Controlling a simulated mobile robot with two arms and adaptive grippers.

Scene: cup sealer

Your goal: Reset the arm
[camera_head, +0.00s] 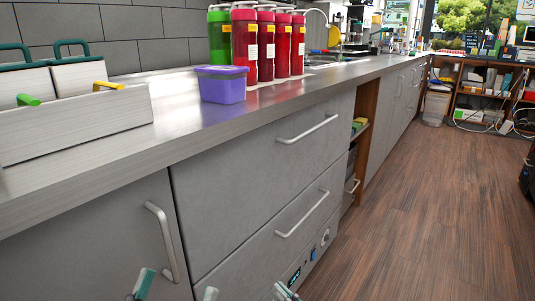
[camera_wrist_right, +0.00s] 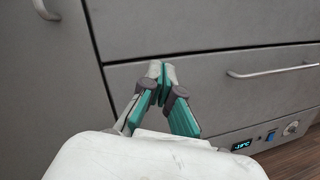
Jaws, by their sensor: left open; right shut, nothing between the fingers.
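My left gripper (camera_head: 176,289) shows at the bottom edge of the head view, in front of the grey cabinet door. Its two fingertips stand wide apart with nothing between them. My right gripper (camera_head: 285,291) is further right at the bottom edge, in front of the lower drawer. In the right wrist view the right gripper (camera_wrist_right: 162,71) has its green-padded fingertips together and holds nothing. Both grippers are below the level of the counter top. The arms behind them are mostly out of the head view.
The metal counter (camera_head: 160,165) runs from the left into the distance. On it are a purple tub (camera_head: 221,88), several red bottles (camera_head: 244,50), a green bottle (camera_head: 219,40) and a grey bin unit (camera_head: 80,127). Drawer handles (camera_head: 302,214) stick out. The wooden floor (camera_head: 430,210) at right is clear.

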